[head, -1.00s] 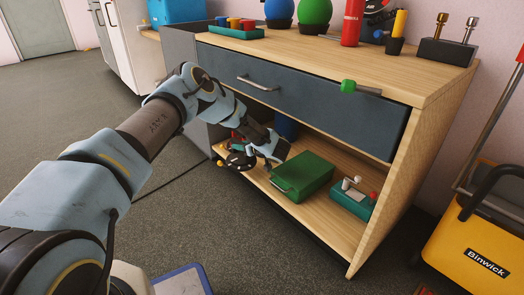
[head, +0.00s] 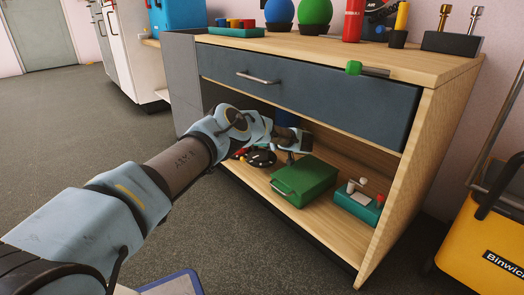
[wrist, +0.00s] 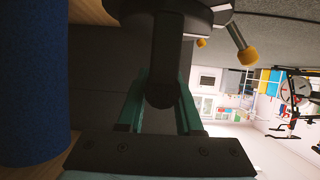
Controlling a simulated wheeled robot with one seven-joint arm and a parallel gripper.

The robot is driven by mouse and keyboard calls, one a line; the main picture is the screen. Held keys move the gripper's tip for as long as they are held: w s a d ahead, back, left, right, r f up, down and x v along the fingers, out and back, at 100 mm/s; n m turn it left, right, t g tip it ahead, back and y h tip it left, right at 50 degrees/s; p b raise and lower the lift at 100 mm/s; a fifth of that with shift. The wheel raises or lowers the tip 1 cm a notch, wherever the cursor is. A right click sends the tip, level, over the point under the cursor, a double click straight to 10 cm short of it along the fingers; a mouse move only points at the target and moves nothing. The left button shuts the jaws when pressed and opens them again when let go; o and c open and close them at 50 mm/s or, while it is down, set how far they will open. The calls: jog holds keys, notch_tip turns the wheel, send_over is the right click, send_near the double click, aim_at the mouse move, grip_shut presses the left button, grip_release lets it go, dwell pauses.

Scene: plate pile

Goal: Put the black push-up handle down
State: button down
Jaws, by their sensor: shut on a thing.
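The black push-up handle (wrist: 165,55) fills the upper middle of the wrist view, as a dark upright bar below a round dark piece. My gripper (wrist: 160,108) is shut on the bar, with a green finger on each side. In the head view my gripper (head: 293,150) is inside the open lower shelf (head: 330,235), behind the green case. A dark round thing (head: 262,158) shows beside it at the left; I cannot tell whether it is part of the handle. The handle's contact with the shelf is not clear.
The green case (head: 304,181) and a teal block with knobs (head: 358,203) stand on the shelf. A blue cylinder (wrist: 30,80) is close at the left in the wrist view. The drawer (head: 310,95) hangs above the shelf. A yellow bucket (head: 482,240) stands at the right.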

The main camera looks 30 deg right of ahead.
aim_at(256, 148)
jog(key=shift+f+b, duration=0.3)
jog(key=shift+f, duration=0.45)
jog(key=shift+f, duration=0.35)
jog(key=shift+f+b, duration=0.35)
jog(key=shift+f, duration=0.05)
jog(key=c, duration=0.6)
grip_release()
jog(key=shift+s+a+f, duration=0.1)
jog(key=shift+f, duration=0.15)
jog(key=shift+o, duration=0.2)
jog(key=shift+r, duration=0.2)
jog(key=p+v, duration=0.1)
jog(key=v, duration=0.1)
jog(key=p+v, duration=0.2)
jog(key=r+p+v, duration=0.1)
jog(key=p+v, duration=0.1)
jog(key=v, duration=0.1)
jog(key=shift+w+r, duration=0.15)
jog(key=shift+w, duration=0.05)
jog(key=shift+s+r, duration=0.1)
jog(key=shift+s, duration=0.3)
